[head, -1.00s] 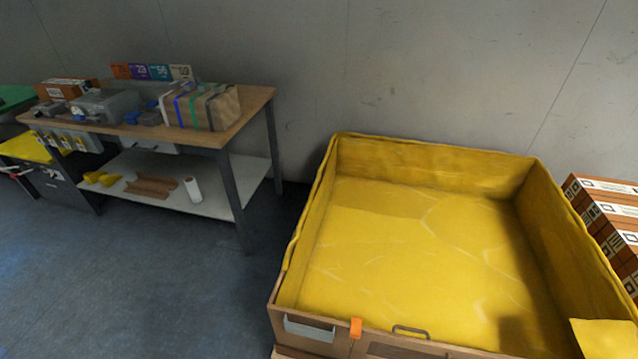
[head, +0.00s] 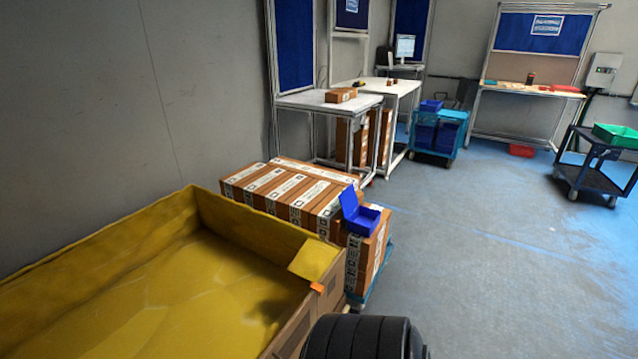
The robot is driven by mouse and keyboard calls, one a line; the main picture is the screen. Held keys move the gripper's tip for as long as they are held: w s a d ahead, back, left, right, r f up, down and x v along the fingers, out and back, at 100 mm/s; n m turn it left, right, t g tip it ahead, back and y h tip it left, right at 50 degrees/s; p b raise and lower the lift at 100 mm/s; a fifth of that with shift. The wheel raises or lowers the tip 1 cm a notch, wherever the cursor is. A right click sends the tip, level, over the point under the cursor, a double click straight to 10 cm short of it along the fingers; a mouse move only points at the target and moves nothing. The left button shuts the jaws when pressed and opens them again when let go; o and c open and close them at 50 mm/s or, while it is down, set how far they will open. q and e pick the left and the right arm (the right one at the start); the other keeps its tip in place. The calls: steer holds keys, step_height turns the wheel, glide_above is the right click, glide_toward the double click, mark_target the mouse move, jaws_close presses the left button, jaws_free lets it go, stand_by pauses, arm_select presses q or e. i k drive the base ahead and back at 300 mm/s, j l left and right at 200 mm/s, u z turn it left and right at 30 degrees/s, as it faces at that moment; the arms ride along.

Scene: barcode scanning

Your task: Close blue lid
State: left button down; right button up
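A small blue box (head: 364,222) sits on the near right corner of a stack of brown cartons in the head view. Its blue lid (head: 349,203) stands up, open, on the box's left side. The inside of the box shows from above. Neither of my grippers is in view, and nothing touches the box or its lid.
A large yellow-lined bin (head: 140,290) fills the lower left, beside the carton stack (head: 285,190). White tables (head: 330,100) stand behind the stack. A blue cart (head: 437,133) and a dark cart (head: 590,170) stand farther back. The floor (head: 480,260) on the right is clear.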

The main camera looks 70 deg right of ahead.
mark_target(348, 198)
steer(key=z, duration=2.7)
